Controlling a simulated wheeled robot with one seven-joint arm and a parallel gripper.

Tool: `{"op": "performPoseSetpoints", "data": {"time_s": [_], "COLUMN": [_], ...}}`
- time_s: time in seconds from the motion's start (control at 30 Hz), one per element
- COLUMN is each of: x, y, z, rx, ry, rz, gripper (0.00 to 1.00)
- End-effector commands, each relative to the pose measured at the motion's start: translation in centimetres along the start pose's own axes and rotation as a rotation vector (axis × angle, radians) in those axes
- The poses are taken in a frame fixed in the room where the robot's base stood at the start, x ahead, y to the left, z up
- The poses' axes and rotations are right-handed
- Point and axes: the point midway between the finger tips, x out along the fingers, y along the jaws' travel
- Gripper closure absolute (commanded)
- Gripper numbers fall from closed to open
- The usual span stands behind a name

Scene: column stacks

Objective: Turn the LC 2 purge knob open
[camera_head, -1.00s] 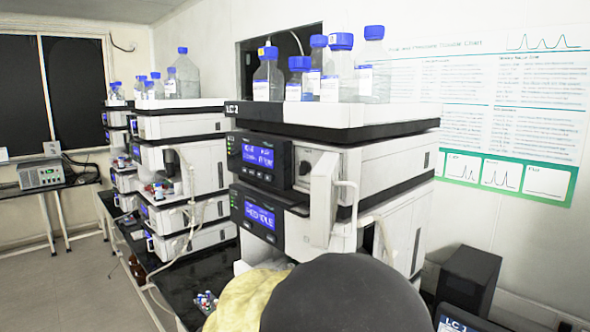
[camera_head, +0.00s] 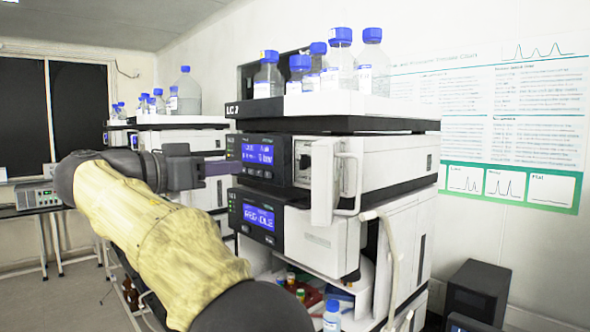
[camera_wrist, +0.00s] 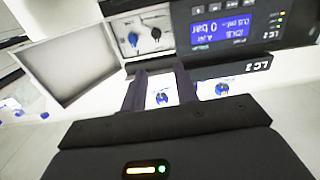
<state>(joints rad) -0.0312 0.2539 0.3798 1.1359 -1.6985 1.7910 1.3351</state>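The LC 2 stack (camera_head: 345,170) stands in the middle of the head view, its upper module door (camera_head: 325,185) swung open. Behind the door a small white panel with a dark knob (camera_head: 303,161) shows. The wrist view, turned upside down, shows two knobs on this panel, one blue (camera_wrist: 132,39) and one black (camera_wrist: 155,33); I cannot read which is purge. My gripper (camera_head: 224,168) is left of the module's display. In the wrist view my gripper (camera_wrist: 159,73) is open and empty, its dark fingers apart, with the knobs beyond the fingertips, not touched.
The open door also shows in the wrist view (camera_wrist: 72,65). Blue-capped bottles (camera_head: 340,65) stand on top of the stack. The lit display (camera_head: 258,152) reads 0 bar in the wrist view. Another stack (camera_head: 165,125) is behind my arm. A black box (camera_head: 475,290) stands at right.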

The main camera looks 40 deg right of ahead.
Motion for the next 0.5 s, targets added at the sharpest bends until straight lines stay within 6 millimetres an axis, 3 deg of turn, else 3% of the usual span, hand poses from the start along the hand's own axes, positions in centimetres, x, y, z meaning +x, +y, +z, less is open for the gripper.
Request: {"op": "performPoseSetpoints", "data": {"time_s": [0.5], "x": [0.55], "y": [0.55], "z": [-0.65], "rx": [0.037], "ry": [0.012], "rz": [0.023], "gripper": [0.7]}}
